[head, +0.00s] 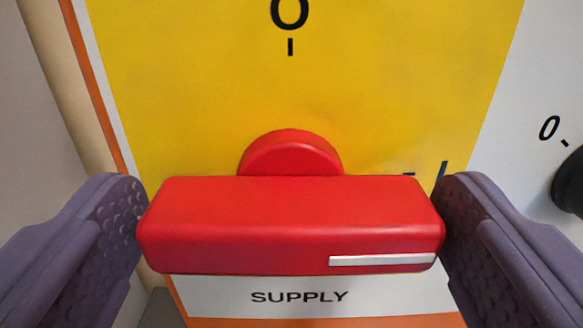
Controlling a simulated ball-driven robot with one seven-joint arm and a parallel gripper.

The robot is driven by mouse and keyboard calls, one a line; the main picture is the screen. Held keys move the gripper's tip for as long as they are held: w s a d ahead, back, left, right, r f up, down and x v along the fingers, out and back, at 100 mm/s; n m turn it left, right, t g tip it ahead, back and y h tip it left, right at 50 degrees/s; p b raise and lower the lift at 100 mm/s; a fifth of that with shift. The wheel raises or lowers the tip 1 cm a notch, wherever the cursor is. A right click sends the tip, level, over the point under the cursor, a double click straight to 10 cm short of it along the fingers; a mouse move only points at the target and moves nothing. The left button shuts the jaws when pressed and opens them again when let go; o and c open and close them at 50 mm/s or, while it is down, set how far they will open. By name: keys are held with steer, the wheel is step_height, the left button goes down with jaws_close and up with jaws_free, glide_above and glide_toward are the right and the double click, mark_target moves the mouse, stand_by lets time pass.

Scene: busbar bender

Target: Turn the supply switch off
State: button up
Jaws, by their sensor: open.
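The supply switch (290,225) is a red bar handle on a round red hub, mounted on a yellow plate. The bar lies horizontal, with a white stripe on its right half pointing toward the "I" mark at the right. The "O" mark (290,14) is straight above the hub. My gripper (292,222) is open, with one purple-grey finger at each end of the bar. The fingertips look very close to the bar's ends; I cannot tell whether they touch.
A white label reading "SUPPLY" (299,297) is below the handle. At the right edge a black knob (571,182) with its own "0" mark sits on a white panel, beyond my right finger. The yellow plate above the hub is clear.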

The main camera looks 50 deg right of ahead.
steer(key=shift+w+d, duration=0.1)
steer(key=c, duration=0.8)
steer(key=shift+o, duration=0.2)
steer(key=shift+r, duration=0.1)
